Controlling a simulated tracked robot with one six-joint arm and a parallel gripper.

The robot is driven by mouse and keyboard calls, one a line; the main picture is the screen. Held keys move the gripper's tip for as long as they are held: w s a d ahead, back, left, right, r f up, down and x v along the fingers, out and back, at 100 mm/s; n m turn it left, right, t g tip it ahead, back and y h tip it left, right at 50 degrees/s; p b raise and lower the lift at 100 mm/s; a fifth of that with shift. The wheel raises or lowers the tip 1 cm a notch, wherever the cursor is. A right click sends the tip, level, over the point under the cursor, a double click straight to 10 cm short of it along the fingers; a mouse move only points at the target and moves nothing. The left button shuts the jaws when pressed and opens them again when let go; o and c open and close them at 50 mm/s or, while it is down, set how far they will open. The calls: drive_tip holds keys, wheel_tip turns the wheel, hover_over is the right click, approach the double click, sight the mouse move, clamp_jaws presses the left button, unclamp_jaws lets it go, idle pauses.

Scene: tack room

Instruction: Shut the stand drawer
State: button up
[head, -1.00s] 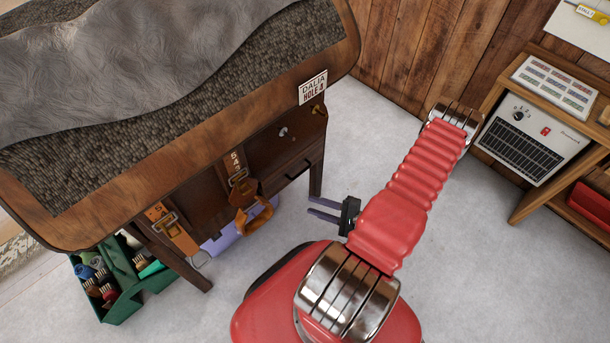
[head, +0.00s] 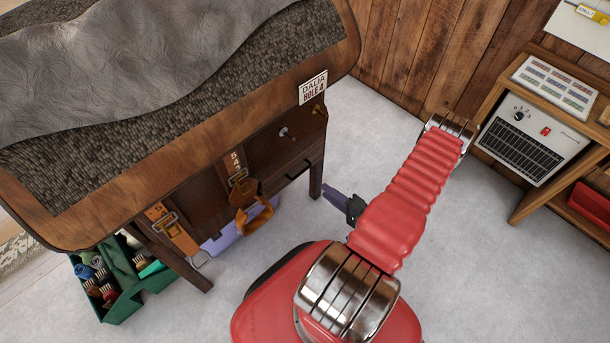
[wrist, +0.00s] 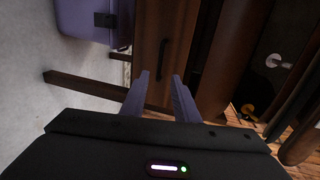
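The saddle stand (head: 190,135) is dark wood. Its drawer (head: 291,171) is low at the right end, with a dark bar handle on the front. In the wrist view the drawer front (wrist: 149,40) fills the upper middle, and its handle (wrist: 163,60) stands just beyond my fingertips. How far the drawer is out is hard to tell. My gripper (head: 327,190) is beside the stand's right leg, right of and below the drawer front. In the wrist view its fingers (wrist: 160,76) are apart with nothing between them, pointing at the drawer front.
Leather straps with buckles (head: 246,200) hang from the stand. A lilac box (head: 228,232) is beneath it; a green tote with brushes (head: 124,286) stands left.

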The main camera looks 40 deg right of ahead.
drive_tip(key=x, duration=1.3)
drive_tip(key=shift+w, duration=0.25)
drive_tip(key=shift+c, duration=0.3)
clamp_jaws()
drive_tip(key=shift+f, duration=0.1)
